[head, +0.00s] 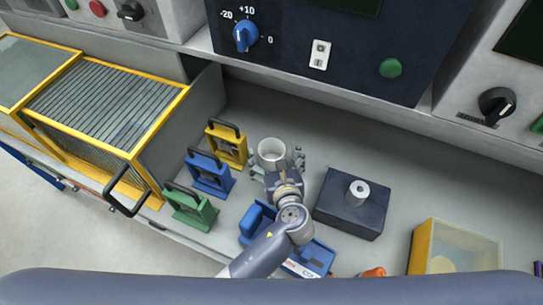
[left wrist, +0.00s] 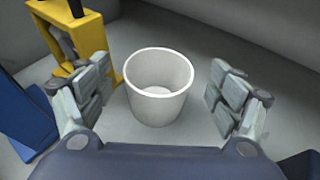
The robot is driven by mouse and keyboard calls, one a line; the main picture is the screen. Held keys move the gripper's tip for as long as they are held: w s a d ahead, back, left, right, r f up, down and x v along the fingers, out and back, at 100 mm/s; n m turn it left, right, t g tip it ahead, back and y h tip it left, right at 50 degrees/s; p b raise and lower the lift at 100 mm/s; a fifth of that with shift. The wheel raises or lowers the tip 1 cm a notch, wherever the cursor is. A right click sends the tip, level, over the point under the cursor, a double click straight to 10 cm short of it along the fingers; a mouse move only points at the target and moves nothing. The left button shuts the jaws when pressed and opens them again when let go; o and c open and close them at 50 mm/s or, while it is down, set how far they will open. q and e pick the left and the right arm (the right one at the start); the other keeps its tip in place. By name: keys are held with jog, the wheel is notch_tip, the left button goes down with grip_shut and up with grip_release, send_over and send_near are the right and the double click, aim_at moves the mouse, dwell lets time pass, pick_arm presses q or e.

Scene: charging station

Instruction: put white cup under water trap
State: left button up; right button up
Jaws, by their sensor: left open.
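The white cup (head: 271,152) stands upright and open at the top on the grey bench, near the centre of the head view. In the left wrist view the cup (left wrist: 159,88) stands between the two fingers, with a visible gap on each side. My left gripper (head: 277,163) is open around the near side of the cup and is not closed on it. It also shows in the left wrist view (left wrist: 160,92). I cannot make out a water trap with certainty. My right gripper is not in view.
Yellow (head: 226,145), blue (head: 209,174) and green (head: 190,208) handled blocks stand left of the cup. A dark block with a metal cylinder (head: 351,204) is to the right. A yellow-edged box (head: 455,248) is farther right. A control panel (head: 330,50) rises behind.

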aim_at(270, 143)
pick_arm(q)
jog(key=shift+x, duration=1.5)
jog(key=shift+a, duration=0.1)
jog(key=c, duration=1.2)
jog(key=shift+r, duration=0.1)
